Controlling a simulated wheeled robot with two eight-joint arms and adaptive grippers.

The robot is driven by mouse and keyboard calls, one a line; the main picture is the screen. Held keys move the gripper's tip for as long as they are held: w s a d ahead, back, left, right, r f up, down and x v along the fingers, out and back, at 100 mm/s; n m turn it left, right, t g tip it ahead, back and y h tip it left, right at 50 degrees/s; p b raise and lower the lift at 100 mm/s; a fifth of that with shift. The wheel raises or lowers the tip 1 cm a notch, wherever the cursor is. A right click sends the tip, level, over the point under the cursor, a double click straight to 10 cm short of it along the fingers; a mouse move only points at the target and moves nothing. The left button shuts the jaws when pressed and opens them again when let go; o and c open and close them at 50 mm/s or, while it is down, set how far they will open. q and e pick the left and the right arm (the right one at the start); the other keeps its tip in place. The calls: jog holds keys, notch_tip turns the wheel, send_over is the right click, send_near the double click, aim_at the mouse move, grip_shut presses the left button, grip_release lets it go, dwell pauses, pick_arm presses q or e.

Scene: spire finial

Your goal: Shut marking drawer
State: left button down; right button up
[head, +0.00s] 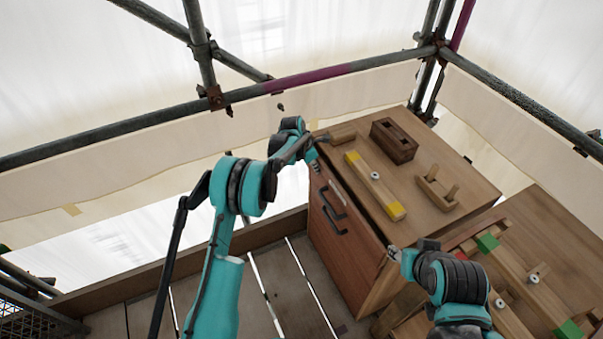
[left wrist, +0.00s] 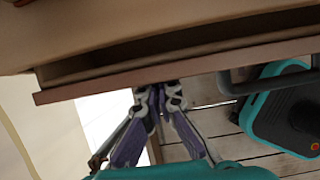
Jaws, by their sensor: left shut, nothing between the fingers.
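The marking drawer's reddish-brown front (head: 325,187) is on the left face of a wooden cabinet (head: 375,268), with a dark bar handle (head: 334,203). In the left wrist view, a dark gap shows behind the top edge of the drawer front (left wrist: 100,87), so it stands a little open. My left gripper (head: 314,166) is shut and empty at the far upper corner of the front. Its fingertips (left wrist: 158,93) are close to the front's outer side; contact is unclear. My right gripper (head: 393,254) is by the cabinet's near side, its finger state unclear.
On the cabinet top lie a yellow-ended wooden bar (head: 375,186), a dark slotted block (head: 394,141) and a pegged wooden piece (head: 437,188). A lower bench with green-marked timbers (head: 487,243) stands right. Scaffold tubes (head: 130,128) run behind. Plank floor (head: 290,285) lies clear left of the cabinet.

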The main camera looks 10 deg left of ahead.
pick_arm(q)
jog(key=shift+w+d, duration=0.7)
jog(key=shift+d, duration=0.3)
jog(key=shift+d+r, duration=0.1)
jog(key=shift+d, duration=0.05)
pick_arm(e)
jog(key=shift+a, duration=0.1)
